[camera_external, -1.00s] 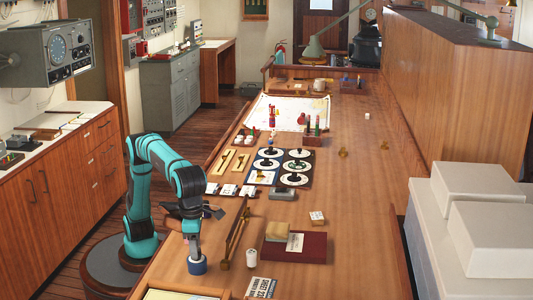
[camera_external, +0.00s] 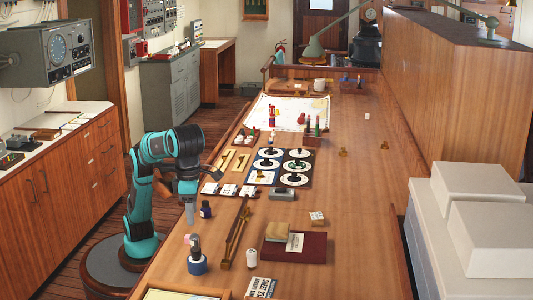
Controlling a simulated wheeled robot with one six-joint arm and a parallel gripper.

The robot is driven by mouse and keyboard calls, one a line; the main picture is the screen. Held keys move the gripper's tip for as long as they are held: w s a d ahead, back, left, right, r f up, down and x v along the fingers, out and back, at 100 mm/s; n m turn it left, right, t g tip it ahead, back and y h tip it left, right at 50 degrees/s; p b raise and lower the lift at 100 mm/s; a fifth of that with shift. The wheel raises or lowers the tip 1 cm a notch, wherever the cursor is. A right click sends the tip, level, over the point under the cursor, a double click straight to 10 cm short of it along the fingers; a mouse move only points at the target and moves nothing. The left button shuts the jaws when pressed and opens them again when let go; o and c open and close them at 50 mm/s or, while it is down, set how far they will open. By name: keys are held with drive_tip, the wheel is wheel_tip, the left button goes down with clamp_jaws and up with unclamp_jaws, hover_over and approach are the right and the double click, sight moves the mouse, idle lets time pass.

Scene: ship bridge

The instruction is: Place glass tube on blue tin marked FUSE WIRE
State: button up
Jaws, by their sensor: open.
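A round blue tin (camera_external: 198,267) with a pale top stands near the left edge of the long wooden table; its marking is too small to read. A small grey, upright piece (camera_external: 195,245), which looks like the glass tube, appears to stand on top of it. My gripper (camera_external: 190,221) is open, points down and is apart from the tin and this piece, above and behind them in the picture. A small pinkish-white thing (camera_external: 187,239) shows just left of the grey piece; I cannot tell what it is.
A small dark blue bottle (camera_external: 206,210) stands right beside my gripper. A long brass-and-wood instrument (camera_external: 236,236) lies right of the tin. A white cylinder (camera_external: 252,258), a dark red book (camera_external: 300,248) and a printed booklet (camera_external: 262,288) lie further right. The table's right side is mostly clear.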

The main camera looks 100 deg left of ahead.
drive_tip(key=w+a+r+n+t+h, duration=0.1)
drive_tip(key=w+a+r+n+t, duration=0.2)
drive_tip(key=a, duration=0.6)
drive_tip(key=w+a+r+n+h, duration=0.1)
drive_tip(key=a+r+n, duration=0.25)
drive_tip(key=a, duration=0.55)
drive_tip(key=w+a+r+n+t+h, duration=0.1)
drive_tip(key=a+r+n+t, duration=0.1)
drive_tip(key=a+n, duration=0.5)
drive_tip(key=s+a+n+t, duration=0.2)
drive_tip(key=s+a+n, duration=0.1)
drive_tip(key=a, duration=0.8)
drive_tip(key=s+a+n+t, duration=0.3)
drive_tip(key=a, duration=0.7)
drive_tip(key=s+a+f+n+t+y, duration=0.1)
drive_tip(key=s+a+f+n+t, duration=0.1)
drive_tip(key=s+a+f+n, duration=0.2)
drive_tip(key=s+a+f+n+t+y, duration=0.1)
drive_tip(key=s+a+f+n+t, duration=0.2)
drive_tip(key=s+a, duration=0.6)
drive_tip(key=s+a+f+n+t+y, duration=0.1)
drive_tip(key=s+a+f+n+t, duration=0.1)
drive_tip(key=s+a+f+n, duration=0.3)
drive_tip(key=s+a+n, duration=0.2)
drive_tip(key=shift+s+a, duration=0.15)
drive_tip(key=shift+a, duration=0.15)
